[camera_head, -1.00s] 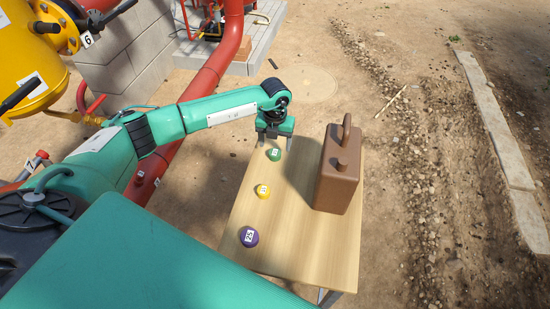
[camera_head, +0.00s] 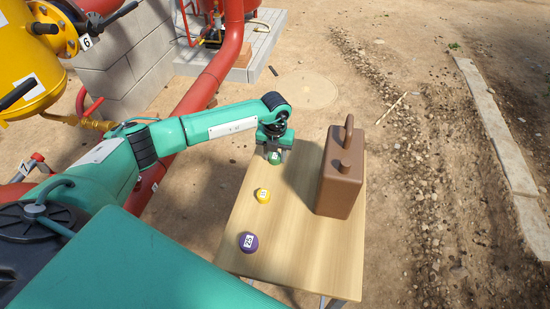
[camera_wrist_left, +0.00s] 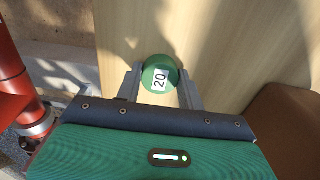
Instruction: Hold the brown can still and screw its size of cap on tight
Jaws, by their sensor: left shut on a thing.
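The brown can (camera_head: 337,187) stands upright on the wooden table, with its handle and short brown neck (camera_head: 346,164) on top. A green cap (camera_head: 275,161) lies at the table's far left; in the left wrist view the green cap (camera_wrist_left: 160,76) shows a "20" label. My left gripper (camera_head: 274,158) points down over it and is shut on it, one finger on each side. A yellow cap (camera_head: 263,196) and a purple cap (camera_head: 248,242) lie nearer, along the left side of the table. Their labels are too small to read surely. My right gripper is out of view.
The wooden table (camera_head: 291,236) is bare between the caps and the can. A red pipe (camera_head: 207,82) and a grey block wall (camera_head: 115,60) stand to the left. Open dirt ground lies to the right.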

